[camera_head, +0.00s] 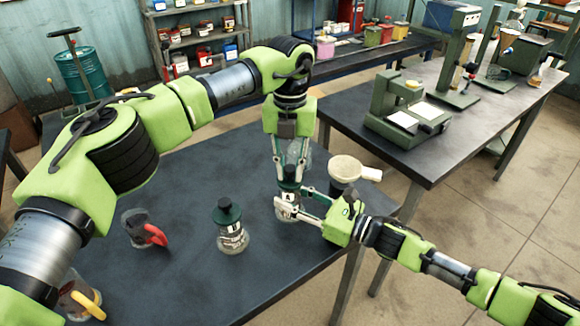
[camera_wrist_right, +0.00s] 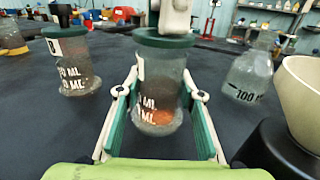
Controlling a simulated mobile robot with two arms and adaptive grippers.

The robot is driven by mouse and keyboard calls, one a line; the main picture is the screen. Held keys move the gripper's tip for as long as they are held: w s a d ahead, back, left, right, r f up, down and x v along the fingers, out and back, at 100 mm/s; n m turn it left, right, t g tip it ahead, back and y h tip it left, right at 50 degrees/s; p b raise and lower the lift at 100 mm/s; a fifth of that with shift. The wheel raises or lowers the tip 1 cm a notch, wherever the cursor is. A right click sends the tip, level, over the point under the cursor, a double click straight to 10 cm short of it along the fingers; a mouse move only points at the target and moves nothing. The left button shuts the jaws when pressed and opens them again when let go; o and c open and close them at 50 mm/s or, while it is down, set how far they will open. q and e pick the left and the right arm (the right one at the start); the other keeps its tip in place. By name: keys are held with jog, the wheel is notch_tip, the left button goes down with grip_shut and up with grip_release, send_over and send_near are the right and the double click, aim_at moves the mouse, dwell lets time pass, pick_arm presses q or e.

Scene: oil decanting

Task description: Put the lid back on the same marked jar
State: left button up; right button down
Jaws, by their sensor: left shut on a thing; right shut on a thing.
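A clear glass jar (camera_head: 287,210) with white markings stands on the dark table at the front right. My right gripper (camera_wrist_right: 160,95) is shut around its body, one finger on each side. Something orange-brown shows low in the jar in the right wrist view. A dark green lid (camera_wrist_right: 165,39) is at the jar's mouth, level and in line with it; I cannot tell whether it is fully seated. My left gripper (camera_head: 290,176) points down from above and is shut on the lid's knob. A second jar (camera_head: 232,237) with a green lid stands to the left, upright and apart.
A cream bowl-like funnel (camera_head: 345,168) stands close behind my right gripper. An open glass bottle (camera_wrist_right: 249,72) marked 100 ML is near it. The table's middle back is clear.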

pick_arm(q)
jog(key=shift+f, duration=0.65)
jog(key=o, duration=0.9)
notch_tip(320, 180, up, 12)
dwell(0.3)
pick_arm(e)
jog(key=c, duration=1.3)
grip_release()
